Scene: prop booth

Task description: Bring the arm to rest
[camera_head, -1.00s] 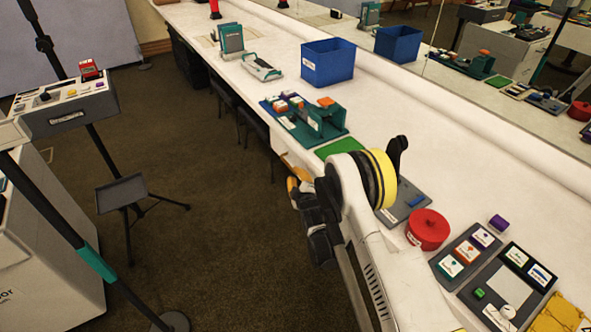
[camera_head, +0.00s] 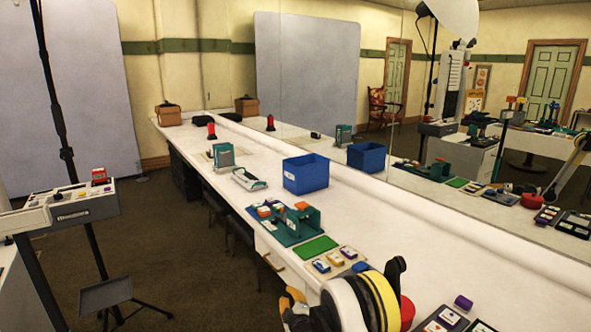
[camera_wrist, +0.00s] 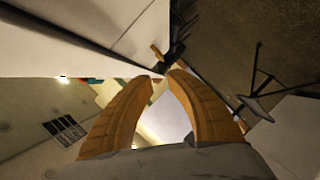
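My gripper (camera_wrist: 163,76) shows in the wrist view as two orange-tan curved fingers. Their tips come together and nothing shows held between them. In the head view my arm is folded low at the bottom centre, with its white and yellow-ringed joint nearest. The orange fingers (camera_head: 292,300) show just left of that joint, beside the front edge of the long white counter (camera_head: 400,245). The rest of the gripper is partly hidden by the arm and cut off by the frame edge.
A green mat (camera_head: 316,247), teal stand (camera_head: 308,220) and blue bin (camera_head: 306,175) stand on the counter near my arm. A red round container (camera_head: 407,312) is partly hidden behind the joint. A tripod console (camera_head: 85,205) stands left. Open carpet (camera_head: 170,240) lies between.

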